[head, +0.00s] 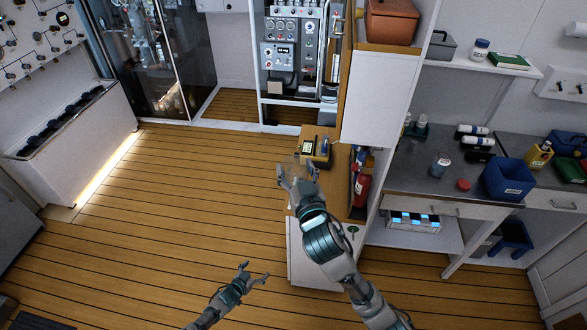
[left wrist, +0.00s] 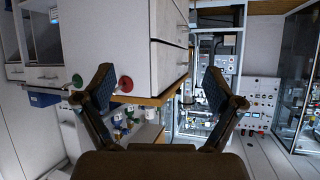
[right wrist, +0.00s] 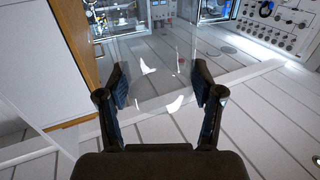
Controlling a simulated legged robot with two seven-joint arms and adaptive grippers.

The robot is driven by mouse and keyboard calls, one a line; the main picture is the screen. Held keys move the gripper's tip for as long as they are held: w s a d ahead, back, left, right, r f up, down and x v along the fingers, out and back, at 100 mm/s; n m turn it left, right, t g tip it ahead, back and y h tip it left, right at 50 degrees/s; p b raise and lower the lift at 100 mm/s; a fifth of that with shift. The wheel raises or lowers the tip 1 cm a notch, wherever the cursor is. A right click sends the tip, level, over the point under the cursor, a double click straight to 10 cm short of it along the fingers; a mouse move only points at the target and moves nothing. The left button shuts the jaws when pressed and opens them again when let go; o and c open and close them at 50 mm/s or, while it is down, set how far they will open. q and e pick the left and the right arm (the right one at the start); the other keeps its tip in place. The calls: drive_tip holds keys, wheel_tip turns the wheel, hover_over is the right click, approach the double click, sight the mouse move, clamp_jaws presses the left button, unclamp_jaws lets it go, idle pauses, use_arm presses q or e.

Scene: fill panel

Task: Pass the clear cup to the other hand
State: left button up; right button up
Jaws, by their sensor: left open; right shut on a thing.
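The clear cup (right wrist: 160,85) is see-through and shows mostly as white glints and faint edges between the fingers in the right wrist view. My right gripper (right wrist: 160,95) is shut on it, one finger on each side. In the head view my right gripper (head: 298,170) is beside the wooden counter's left edge; the cup is barely discernible there. My left gripper (head: 256,272) is open and empty over the floor, lower and to the left of the right gripper. In the left wrist view the left gripper's fingers (left wrist: 158,88) are spread with nothing between them.
The wood-topped counter (head: 340,180) carries a yellow-and-black device (head: 316,150) close to my right gripper. A red extinguisher (head: 362,188) stands beside it. A grey workbench (head: 420,170) with a blue bin (head: 507,180) is at right. The plank floor (head: 190,200) at left is clear.

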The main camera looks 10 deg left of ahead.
use_arm(q)
drive_tip(key=s+a+f+n+g+y, duration=0.1)
drive_tip(key=s+f+g+y, duration=0.15)
drive_tip(key=s+f, duration=0.95)
drive_tip(key=s+f+g, duration=0.2)
drive_tip(key=s+f, duration=0.1)
drive_tip(key=s, duration=0.9)
drive_tip(key=s+f+g+y, duration=0.1)
drive_tip(key=s+f+g, duration=0.2)
drive_tip(key=s, duration=1)
drive_tip(key=s+f+g, duration=0.3)
drive_tip(key=s+f, duration=0.2)
drive_tip(key=s, duration=0.8)
drive_tip(key=shift+d+f+n, duration=0.15)
drive_tip(key=shift+d+n, duration=0.25)
drive_tip(key=shift+y, duration=0.25)
